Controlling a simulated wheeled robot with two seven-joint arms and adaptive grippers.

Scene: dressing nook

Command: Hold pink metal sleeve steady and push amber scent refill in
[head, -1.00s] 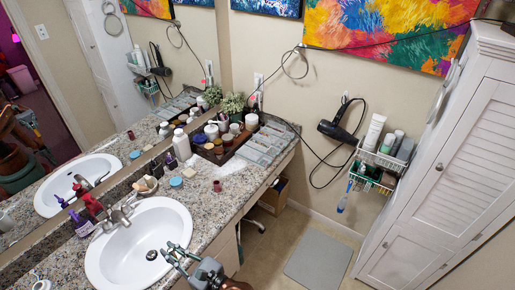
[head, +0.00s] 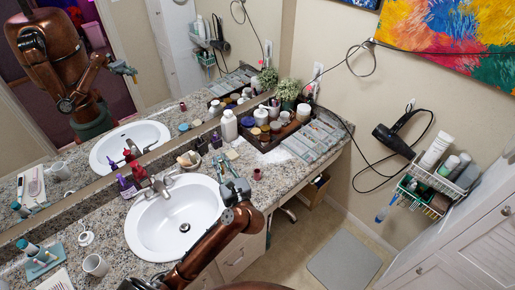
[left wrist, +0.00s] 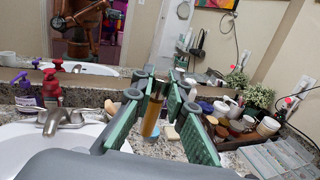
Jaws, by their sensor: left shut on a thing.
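My left gripper (head: 223,165) reaches over the counter's front edge, beside the right side of the sink. I cannot make out the refill in the head view. The pink metal sleeve (head: 256,174), a small dark pink cylinder, stands on the granite counter (head: 275,186), right of my left gripper and apart from it. I cannot pick out the sleeve in the left wrist view. My right gripper is not in view.
A white sink (head: 155,228) with a faucet (head: 160,184) is left of the gripper. A dark tray (head: 262,144) of jars and bottles stands behind the sleeve. A round blue lid (head: 231,155) lies near the fingertips. The mirror (head: 120,115) runs along the back.

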